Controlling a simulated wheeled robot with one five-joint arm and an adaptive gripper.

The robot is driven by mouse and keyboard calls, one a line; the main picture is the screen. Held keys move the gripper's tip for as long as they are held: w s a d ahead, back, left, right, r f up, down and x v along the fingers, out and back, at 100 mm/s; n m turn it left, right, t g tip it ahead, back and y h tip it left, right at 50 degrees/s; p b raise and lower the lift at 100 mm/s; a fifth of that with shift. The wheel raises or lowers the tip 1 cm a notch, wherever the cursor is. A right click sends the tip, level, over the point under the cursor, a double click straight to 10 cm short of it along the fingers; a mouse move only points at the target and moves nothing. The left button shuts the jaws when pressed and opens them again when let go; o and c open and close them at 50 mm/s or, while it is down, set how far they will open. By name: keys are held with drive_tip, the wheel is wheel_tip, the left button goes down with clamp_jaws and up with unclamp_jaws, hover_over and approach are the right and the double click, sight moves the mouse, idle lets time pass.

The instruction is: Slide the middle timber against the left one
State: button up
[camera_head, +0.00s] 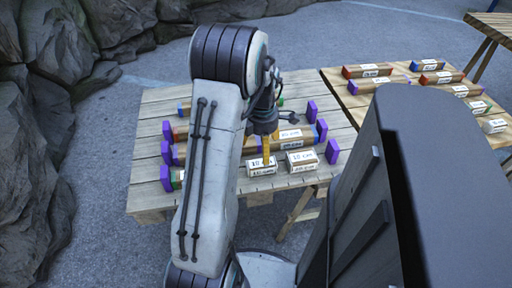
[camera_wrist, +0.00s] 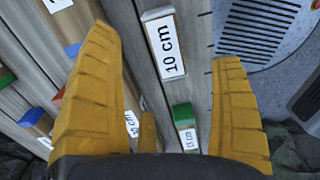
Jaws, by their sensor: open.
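The front row of the near table holds the task's timbers, labelled blocks. The middle timber (camera_head: 261,169) is marked 10 cm and also lies between my fingers in the wrist view (camera_wrist: 167,45). The left timber is mostly hidden behind my arm in the head view. A green-ended timber (camera_wrist: 184,122) marked 15 cm, apparently the left one, lies apart from the middle timber with a gap between. The right timber (camera_head: 302,160), marked 10 cm, sits close to the middle one. My gripper (camera_wrist: 162,48) is open, its yellow fingers either side of the middle timber; contact cannot be told.
Purple end blocks stand at the row's left (camera_head: 165,179) and right (camera_head: 332,151). More rows of timbers lie behind on the slatted table (camera_head: 146,202). A second table (camera_head: 360,113) with several blocks stands to the right. Rocks (camera_head: 30,150) rise at the left.

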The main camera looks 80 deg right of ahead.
sight(261, 160)
idle(0.3)
drive_tip(key=shift+f+b, duration=0.85)
drive_tip(key=shift+f, duration=2.8)
drive_tip(key=shift+c, duration=0.3)
drive_tip(key=c, duration=1.3)
